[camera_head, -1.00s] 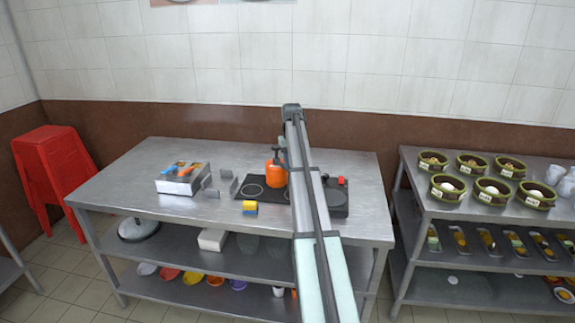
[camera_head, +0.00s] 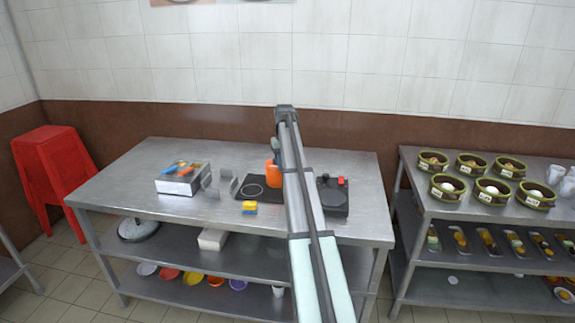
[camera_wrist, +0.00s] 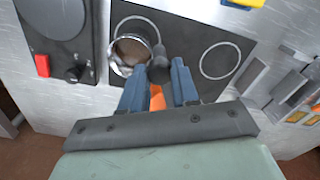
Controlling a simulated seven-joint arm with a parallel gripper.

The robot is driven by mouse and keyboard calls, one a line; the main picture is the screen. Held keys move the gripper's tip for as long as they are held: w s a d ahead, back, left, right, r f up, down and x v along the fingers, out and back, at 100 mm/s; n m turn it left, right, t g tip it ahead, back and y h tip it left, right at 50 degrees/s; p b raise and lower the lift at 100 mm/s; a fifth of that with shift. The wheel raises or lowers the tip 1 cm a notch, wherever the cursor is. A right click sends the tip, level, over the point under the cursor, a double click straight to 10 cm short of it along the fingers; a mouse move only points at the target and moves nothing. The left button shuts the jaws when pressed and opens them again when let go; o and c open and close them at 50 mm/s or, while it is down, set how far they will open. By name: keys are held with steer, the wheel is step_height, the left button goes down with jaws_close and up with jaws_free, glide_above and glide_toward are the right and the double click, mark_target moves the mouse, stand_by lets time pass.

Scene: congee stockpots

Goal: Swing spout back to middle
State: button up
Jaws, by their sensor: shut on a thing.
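In the wrist view a dark, round-ended piece (camera_wrist: 159,66), which may be the spout, sticks out between the blue fingertips of my gripper (camera_wrist: 158,82). Below it an orange part (camera_wrist: 157,98) shows between the fingers. The fingers are shut on this piece, though exact contact is hard to see. The dark end overlaps the near rim of a round steel-rimmed vessel (camera_wrist: 117,66) with brownish contents. In the head view an orange body (camera_head: 271,174) stands on the dark cooktop (camera_head: 248,181), partly covered by my arm. My arm hides the gripper and spout there.
A white box (camera_head: 180,185) with orange and blue items and metal upright plates (camera_head: 225,184) stand left of the cooktop. A yellow and blue block (camera_head: 249,207) lies in front. Another table (camera_head: 465,218) with several green baskets is at right. The worktop's left front is clear.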

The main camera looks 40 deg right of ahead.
steer(key=shift+w+a, duration=0.25)
steer(key=shift+a, duration=0.5)
steer(key=shift+w+a, duration=0.55)
steer(key=shift+a, duration=0.35)
steer(key=shift+w+a, duration=0.65)
steer(key=shift+a, duration=0.1)
steer(key=o, duration=0.6)
steer(key=shift+c, duration=0.2)
